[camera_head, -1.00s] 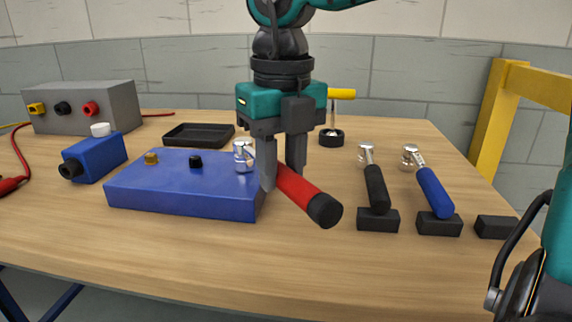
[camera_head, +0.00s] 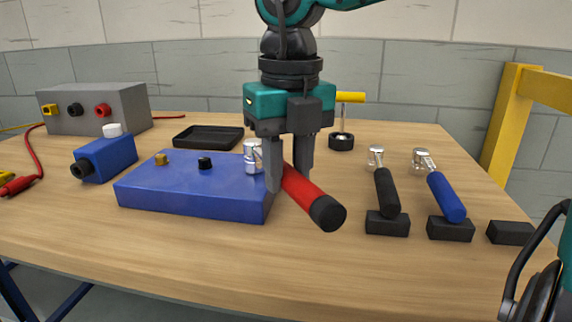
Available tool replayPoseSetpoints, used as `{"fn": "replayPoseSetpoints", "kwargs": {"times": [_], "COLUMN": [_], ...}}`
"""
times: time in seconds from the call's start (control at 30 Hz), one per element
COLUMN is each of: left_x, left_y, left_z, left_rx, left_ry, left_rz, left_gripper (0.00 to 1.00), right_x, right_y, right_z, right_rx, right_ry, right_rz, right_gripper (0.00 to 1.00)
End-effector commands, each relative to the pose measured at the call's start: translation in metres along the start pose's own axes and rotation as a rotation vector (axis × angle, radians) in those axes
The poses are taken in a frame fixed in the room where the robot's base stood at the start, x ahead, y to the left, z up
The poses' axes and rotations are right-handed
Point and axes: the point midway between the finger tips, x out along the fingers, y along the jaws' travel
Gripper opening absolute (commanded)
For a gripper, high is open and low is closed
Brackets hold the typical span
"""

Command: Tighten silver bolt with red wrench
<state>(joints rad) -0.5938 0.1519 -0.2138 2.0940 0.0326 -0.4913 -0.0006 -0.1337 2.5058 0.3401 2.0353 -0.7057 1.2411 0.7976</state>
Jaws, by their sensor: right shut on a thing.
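The red wrench (camera_head: 304,190) has a red handle with a black end and a silver head (camera_head: 252,153). My right gripper (camera_head: 289,182) points down and is shut on its handle. The head is at the right end of the blue block (camera_head: 145,195). The handle slants toward the front right, past the block's edge. I cannot make out the silver bolt apart from the silver head, which seems to cover it. A brass bolt (camera_head: 162,160) and a black bolt (camera_head: 205,163) stand on the block. My left gripper is not in view.
Black-handled (camera_head: 386,192) and blue-handled (camera_head: 446,197) wrenches rest on black holders at right; another holder (camera_head: 511,232) is empty. Behind are a black tray (camera_head: 208,137) and a yellow-handled tool (camera_head: 351,97). A blue device (camera_head: 108,157) and grey box (camera_head: 95,108) stand left.

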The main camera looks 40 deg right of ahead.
Motion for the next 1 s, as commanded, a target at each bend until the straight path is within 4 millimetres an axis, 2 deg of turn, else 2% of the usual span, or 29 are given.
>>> {"fn": "replayPoseSetpoints", "kwargs": {"times": [0.03, 1.0], "left_x": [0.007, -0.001], "left_y": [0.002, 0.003], "left_z": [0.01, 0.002], "left_rx": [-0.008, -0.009], "left_ry": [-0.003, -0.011], "left_rz": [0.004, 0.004], "left_gripper": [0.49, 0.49], "right_x": [0.005, 0.004], "right_y": [-0.003, -0.033], "right_z": [-0.004, 0.0], "right_rx": [-0.014, -0.265], "right_ry": [0.015, 0.019], "right_rz": [-0.002, 0.007], "right_gripper": [0.0, 0.0]}}
